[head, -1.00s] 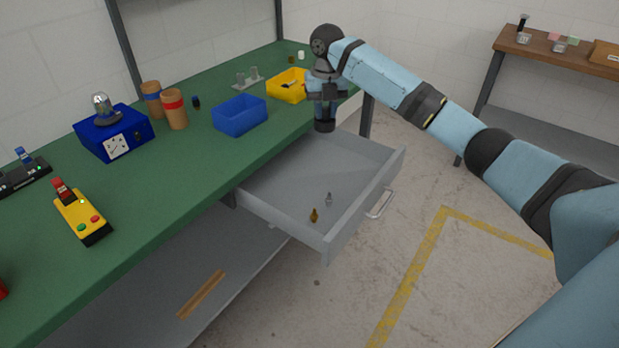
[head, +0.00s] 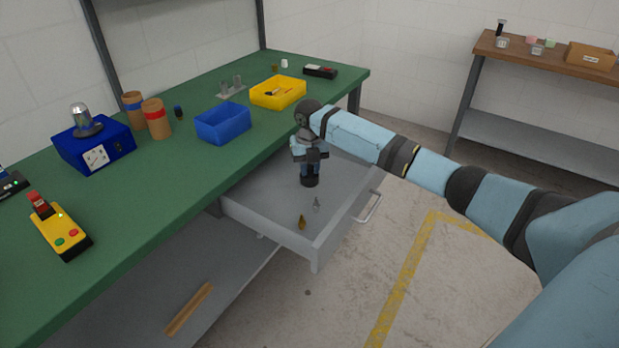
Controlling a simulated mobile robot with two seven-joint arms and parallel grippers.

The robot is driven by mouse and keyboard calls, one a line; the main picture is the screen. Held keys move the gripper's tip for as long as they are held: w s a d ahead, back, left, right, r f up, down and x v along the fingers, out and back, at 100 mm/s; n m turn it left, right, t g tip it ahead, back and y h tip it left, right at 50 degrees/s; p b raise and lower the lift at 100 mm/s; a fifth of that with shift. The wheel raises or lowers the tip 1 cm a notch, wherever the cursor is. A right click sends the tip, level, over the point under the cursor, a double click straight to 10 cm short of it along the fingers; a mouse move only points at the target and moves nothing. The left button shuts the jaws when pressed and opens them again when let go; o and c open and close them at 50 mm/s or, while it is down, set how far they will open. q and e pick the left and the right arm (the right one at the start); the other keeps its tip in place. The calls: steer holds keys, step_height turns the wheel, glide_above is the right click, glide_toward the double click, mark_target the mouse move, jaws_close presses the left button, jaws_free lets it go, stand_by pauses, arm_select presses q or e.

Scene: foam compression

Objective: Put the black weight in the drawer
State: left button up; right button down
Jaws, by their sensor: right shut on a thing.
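The black weight (head: 310,182) is a short dark cylinder under my right gripper (head: 310,170). My right gripper points down and is shut on the weight; its fingers are small and partly hidden in this view. The grey drawer (head: 262,213) is pulled out from under the green bench. The weight is inside the drawer's outline, toward its back; I cannot tell whether it touches the drawer floor. My left gripper is not in view.
A brass piece (head: 302,222) and a grey piece (head: 317,204) lie near the drawer's front. A blue bin (head: 224,124) and a yellow bin (head: 278,93) stand on the green bench (head: 150,195) beside the drawer. The drawer floor between has free room.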

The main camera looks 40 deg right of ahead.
mark_target(310, 174)
step_height(310, 174, down, 3)
steer(key=shift+f, duration=0.1)
steer(key=shift+w+f, duration=0.1)
steer(key=shift+f, duration=0.1)
steer(key=shift+r, duration=0.1)
steer(key=c, duration=0.9)
jaws_free()
steer(key=shift+f, duration=0.2)
steer(key=shift+c, duration=0.2)
steer(key=shift+r, duration=0.1)
step_height(310, 174, up, 12)
steer(key=shift+r+p, duration=0.1)
steer(key=shift+p, duration=0.5)
